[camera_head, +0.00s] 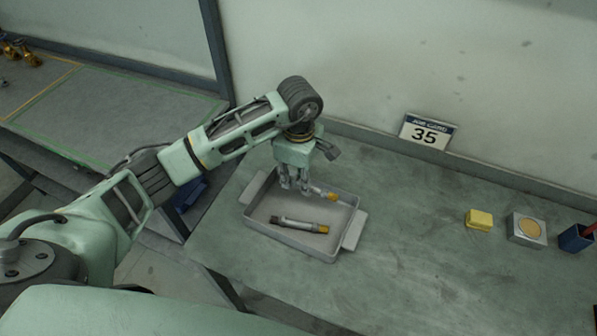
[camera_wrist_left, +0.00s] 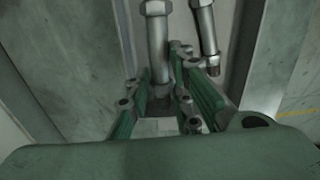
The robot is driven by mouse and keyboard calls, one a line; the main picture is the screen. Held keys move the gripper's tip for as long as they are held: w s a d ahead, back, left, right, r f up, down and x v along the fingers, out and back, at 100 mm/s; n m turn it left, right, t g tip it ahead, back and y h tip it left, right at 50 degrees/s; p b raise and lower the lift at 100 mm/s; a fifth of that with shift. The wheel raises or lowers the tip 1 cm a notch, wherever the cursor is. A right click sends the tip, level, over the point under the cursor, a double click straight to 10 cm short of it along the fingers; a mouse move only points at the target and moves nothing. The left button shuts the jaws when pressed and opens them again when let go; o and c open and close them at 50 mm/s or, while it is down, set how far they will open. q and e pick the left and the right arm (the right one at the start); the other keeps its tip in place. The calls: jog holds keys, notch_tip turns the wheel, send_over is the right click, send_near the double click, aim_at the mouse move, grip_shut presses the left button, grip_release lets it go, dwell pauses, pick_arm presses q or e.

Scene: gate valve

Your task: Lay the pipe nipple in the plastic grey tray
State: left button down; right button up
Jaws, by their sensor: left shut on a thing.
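The plastic grey tray (camera_head: 265,207) with a handle at each end sits on the bench in the head view. My left gripper (camera_head: 300,187) points down over the far part of the tray. It is shut on a pipe nipple (camera_head: 328,195), a grey pipe with a yellow end that extends to the right of the fingers. In the left wrist view the held pipe nipple (camera_wrist_left: 157,45) lies between the fingers (camera_wrist_left: 165,92). Whether it touches the tray floor I cannot tell. My right gripper is not in view.
A second pipe piece (camera_head: 296,224) lies in the tray's near part; a similar pipe (camera_wrist_left: 207,32) shows beside the fingers in the wrist view. A yellow block (camera_head: 479,220), a grey box (camera_head: 526,230) and a blue holder (camera_head: 576,238) stand at right. The bench between is clear.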

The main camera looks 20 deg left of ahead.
pick_arm(q)
notch_tip(320, 180, down, 4)
jog(key=shift+r+b, duration=0.25)
jog(key=shift+b, duration=0.5)
jog(key=shift+f+b, duration=0.5)
jog(key=shift+f, duration=0.65)
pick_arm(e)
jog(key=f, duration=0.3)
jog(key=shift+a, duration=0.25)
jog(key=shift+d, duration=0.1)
pick_arm(q)
jog(key=c, duration=1.5)
grip_release()
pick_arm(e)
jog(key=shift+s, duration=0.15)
pick_arm(q)
notch_tip(320, 180, up, 12)
